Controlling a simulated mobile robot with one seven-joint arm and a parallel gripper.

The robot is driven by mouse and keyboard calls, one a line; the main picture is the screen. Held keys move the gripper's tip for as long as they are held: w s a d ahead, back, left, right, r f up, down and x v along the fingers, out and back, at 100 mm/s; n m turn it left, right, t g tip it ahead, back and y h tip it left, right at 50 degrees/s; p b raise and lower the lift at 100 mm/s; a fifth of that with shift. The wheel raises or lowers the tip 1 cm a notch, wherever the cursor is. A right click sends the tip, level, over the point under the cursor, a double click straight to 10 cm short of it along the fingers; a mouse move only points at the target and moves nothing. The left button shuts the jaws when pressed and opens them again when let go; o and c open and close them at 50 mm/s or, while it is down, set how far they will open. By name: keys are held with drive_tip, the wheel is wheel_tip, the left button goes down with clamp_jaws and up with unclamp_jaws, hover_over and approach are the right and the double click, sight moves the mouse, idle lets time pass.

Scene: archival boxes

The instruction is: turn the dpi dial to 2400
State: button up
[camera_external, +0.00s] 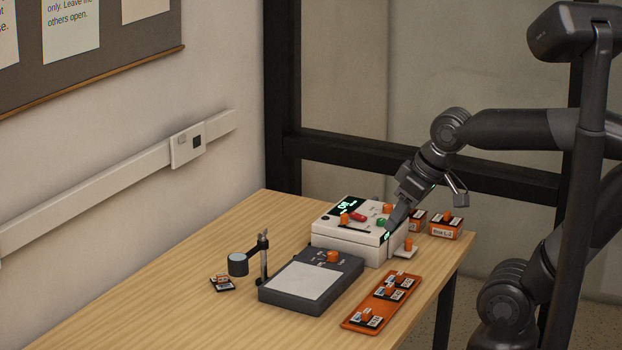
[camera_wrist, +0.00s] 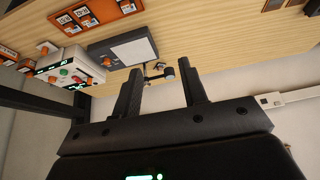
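The white scanner unit (camera_external: 345,235) stands on the table with a green-lit display (camera_external: 348,206), a red button, a green button and orange knobs. One orange knob (camera_external: 388,209) is at its back right and another (camera_external: 345,218) is near the display. I cannot read which knob is the dpi dial or its setting. The unit also shows at the left in the wrist view (camera_wrist: 82,64). My gripper (camera_external: 388,232) overlaps the unit's right side in the external view. In the wrist view its two fingers (camera_wrist: 158,68) are apart, with nothing between them.
A dark grey scan bed (camera_external: 305,305) with a white sheet and orange knob (camera_external: 333,256) sits before the unit. An orange tray (camera_external: 350,323) holds several small labelled pieces. Orange boxes (camera_external: 445,232) stand behind right. A small stand (camera_external: 264,262) is at left.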

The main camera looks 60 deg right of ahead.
drive_tip(key=shift+o, duration=0.7)
drive_tip(key=w+d+r+m+g, duration=0.1)
drive_tip(key=w+d+r+m, duration=0.1)
drive_tip(key=w+d, duration=0.6)
drive_tip(key=shift+w+d+r+m+g, duration=0.2)
drive_tip(key=shift+w+r+m+g, duration=0.1)
drive_tip(key=shift+w+r, duration=0.5)
drive_tip(key=m+g, duration=0.4)
drive_tip(key=m, duration=0.2)
hover_over(388, 205)
wheel_tip(388, 205, down, 14)
wheel_tip(388, 205, down, 10)
drive_tip(key=shift+r, duration=0.1)
drive_tip(key=shift+c, duration=0.2)
drive_tip(key=c, duration=1)
